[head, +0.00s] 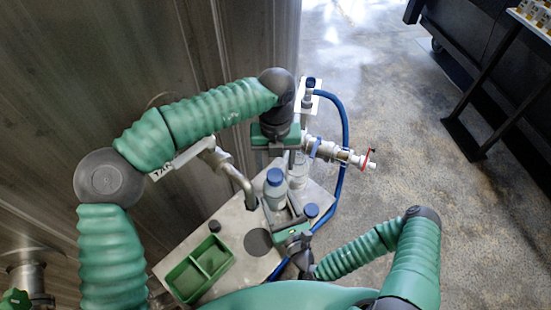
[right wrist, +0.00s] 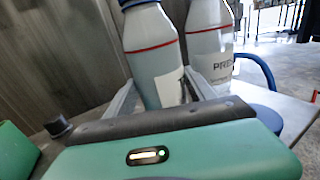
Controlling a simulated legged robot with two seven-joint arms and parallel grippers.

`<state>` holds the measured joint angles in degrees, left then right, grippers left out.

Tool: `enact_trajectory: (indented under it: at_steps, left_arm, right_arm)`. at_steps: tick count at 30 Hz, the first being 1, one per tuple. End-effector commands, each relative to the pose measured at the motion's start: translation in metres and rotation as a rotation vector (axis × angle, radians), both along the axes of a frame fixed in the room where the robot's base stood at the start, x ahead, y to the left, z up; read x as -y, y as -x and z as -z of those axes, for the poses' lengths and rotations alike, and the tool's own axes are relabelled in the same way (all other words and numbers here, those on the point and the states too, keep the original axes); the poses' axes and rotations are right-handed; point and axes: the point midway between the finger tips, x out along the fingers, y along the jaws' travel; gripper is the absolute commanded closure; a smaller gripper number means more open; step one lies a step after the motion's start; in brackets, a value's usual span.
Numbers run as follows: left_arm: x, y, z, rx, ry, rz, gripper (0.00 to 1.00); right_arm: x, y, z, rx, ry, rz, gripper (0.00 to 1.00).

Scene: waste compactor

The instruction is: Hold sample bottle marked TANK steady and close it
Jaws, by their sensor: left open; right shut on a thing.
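My right gripper (head: 290,218) is shut on a pale bottle (head: 276,192) with a blue top, standing upright in the head view. My left gripper (head: 287,157) is open, pointing down beside the held bottle's far side. A blue cap (head: 311,210) is right of the held bottle.
A metal worktop (head: 222,214) carries a green two-part tray (head: 199,268), a small black cap (head: 214,226) and a bent metal pipe (head: 240,182). A valve with a red handle (head: 367,158) and a blue hose (head: 345,130) are at right. A metal wall bounds the left.

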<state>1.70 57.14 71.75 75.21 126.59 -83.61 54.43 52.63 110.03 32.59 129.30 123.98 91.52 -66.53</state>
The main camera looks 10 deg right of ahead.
Motion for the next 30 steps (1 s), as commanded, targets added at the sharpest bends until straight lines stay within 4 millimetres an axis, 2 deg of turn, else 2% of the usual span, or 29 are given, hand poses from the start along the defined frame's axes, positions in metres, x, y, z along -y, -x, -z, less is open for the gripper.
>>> enact_trajectory:
  at_steps: [3,6,9,20,23,30]
  left_arm:
    - [0.0,0.0,-0.013,0.004,-0.003,-0.267,0.4]
    - [0.0,0.0,-0.021,0.004,-0.004,-0.46,0.4]
    - [0.0,0.0,-0.026,0.004,-0.003,-0.568,0.4]
    - [0.0,0.0,-0.025,0.002,-0.004,-0.591,0.4]
    - [0.0,0.0,-0.016,0.001,-0.004,-0.59,0.4]
    - [-0.001,0.001,0.025,-0.001,-0.005,-0.589,0.4]
  right_arm:
    - [0.0,0.0,0.001,-0.001,0.0,0.001,1.0]
    - [0.0,0.0,0.001,-0.001,0.0,0.001,1.0]
    - [0.0,0.0,0.001,-0.001,0.0,0.001,1.0]
    - [0.0,0.0,0.001,-0.001,0.0,0.001,1.0]
    - [0.0,0.0,0.001,-0.001,0.0,0.0,1.0]
    - [0.0,0.0,0.0,-0.001,0.0,0.0,1.0]
